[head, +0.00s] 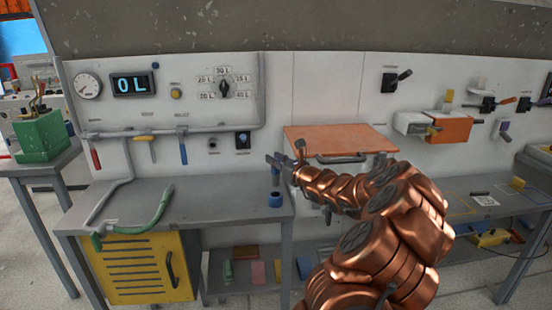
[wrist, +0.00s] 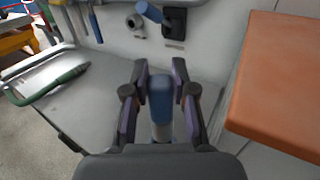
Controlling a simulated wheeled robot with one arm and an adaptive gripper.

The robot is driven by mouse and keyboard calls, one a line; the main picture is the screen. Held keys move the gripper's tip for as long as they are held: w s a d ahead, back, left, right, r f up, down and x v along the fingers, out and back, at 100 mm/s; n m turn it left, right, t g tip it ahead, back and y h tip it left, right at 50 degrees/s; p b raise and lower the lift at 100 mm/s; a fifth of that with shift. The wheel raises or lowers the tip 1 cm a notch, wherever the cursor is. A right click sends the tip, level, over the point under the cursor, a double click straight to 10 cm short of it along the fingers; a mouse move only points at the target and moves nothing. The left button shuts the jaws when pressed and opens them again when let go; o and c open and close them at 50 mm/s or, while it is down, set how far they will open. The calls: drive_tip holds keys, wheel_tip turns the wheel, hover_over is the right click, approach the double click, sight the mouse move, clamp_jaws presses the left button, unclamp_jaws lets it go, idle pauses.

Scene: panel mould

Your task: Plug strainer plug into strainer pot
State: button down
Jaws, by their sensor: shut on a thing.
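My gripper (head: 277,163) is shut on a blue-topped piece, which I take to be the strainer plug (head: 275,179), above the right end of the grey bench. In the wrist view, the strainer plug (wrist: 160,92) stands between the fingers of my gripper (wrist: 160,72), with a paler part below its blue top. A short blue cylinder with a dark top, apparently the strainer pot (head: 275,200), is on the bench just below the plug. I cannot tell whether plug and pot touch. The pot is not clearly seen in the wrist view.
An orange-brown panel (head: 340,140) juts out to the right of my gripper. A green-handled hose (head: 155,212) lies on the left of the bench (head: 215,200). A blue-handled lever (wrist: 148,11) is on the wall behind. The middle of the bench is clear.

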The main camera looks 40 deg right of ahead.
sight(278, 181)
drive_tip(key=shift+f+b, duration=0.6)
drive_tip(key=shift+f, duration=0.65)
drive_tip(key=shift+f+b, duration=1.3)
drive_tip(key=shift+f, duration=1.25)
idle(1.5)
drive_tip(key=c, duration=0.9)
unclamp_jaws()
drive_tip(key=shift+o, duration=0.2)
drive_tip(key=shift+r, duration=0.1)
wheel_tip(278, 181, up, 10)
drive_tip(key=shift+f, duration=0.1)
